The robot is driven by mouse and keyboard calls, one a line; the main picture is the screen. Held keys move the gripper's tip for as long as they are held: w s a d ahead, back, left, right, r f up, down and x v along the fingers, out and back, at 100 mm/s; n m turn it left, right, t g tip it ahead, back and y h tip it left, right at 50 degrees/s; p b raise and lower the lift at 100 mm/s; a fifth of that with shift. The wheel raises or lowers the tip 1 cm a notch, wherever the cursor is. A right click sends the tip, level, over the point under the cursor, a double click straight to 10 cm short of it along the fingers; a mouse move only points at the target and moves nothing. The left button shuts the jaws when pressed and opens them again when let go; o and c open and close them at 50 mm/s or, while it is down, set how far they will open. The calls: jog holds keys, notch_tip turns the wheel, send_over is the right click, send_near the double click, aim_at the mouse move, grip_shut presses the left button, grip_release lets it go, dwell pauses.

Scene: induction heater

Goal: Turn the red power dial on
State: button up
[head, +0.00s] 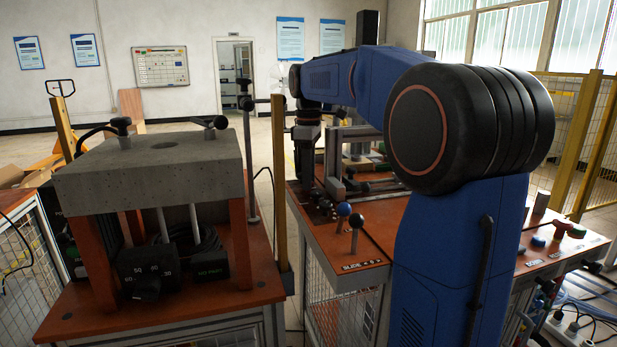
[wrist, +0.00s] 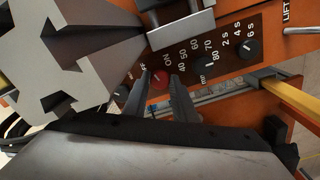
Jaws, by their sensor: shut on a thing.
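The red power dial (wrist: 159,80) shows in the wrist view on a dark panel with ON lettering beside it. My gripper (wrist: 161,83) has its two grey fingers on either side of the dial, shut on it. The fingers cover part of the dial and part of the lettering, so its exact turn angle is hard to read. In the head view my blue arm reaches over the middle bench, and the dial and the fingertips cannot be made out there.
The dark panel (wrist: 222,45) carries number markings and a second knob (wrist: 248,46). A metal block (wrist: 180,24) sits close above the dial. In the head view, blue and black ball-topped levers (head: 356,221) stand at the bench front, and a concrete-topped press (head: 150,180) stands left.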

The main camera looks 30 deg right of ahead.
dwell(0.5)
jog(key=o, duration=1)
jog(key=shift+o, duration=0.2)
notch_tip(320, 180, up, 17)
jog(key=shift+r, duration=0.2)
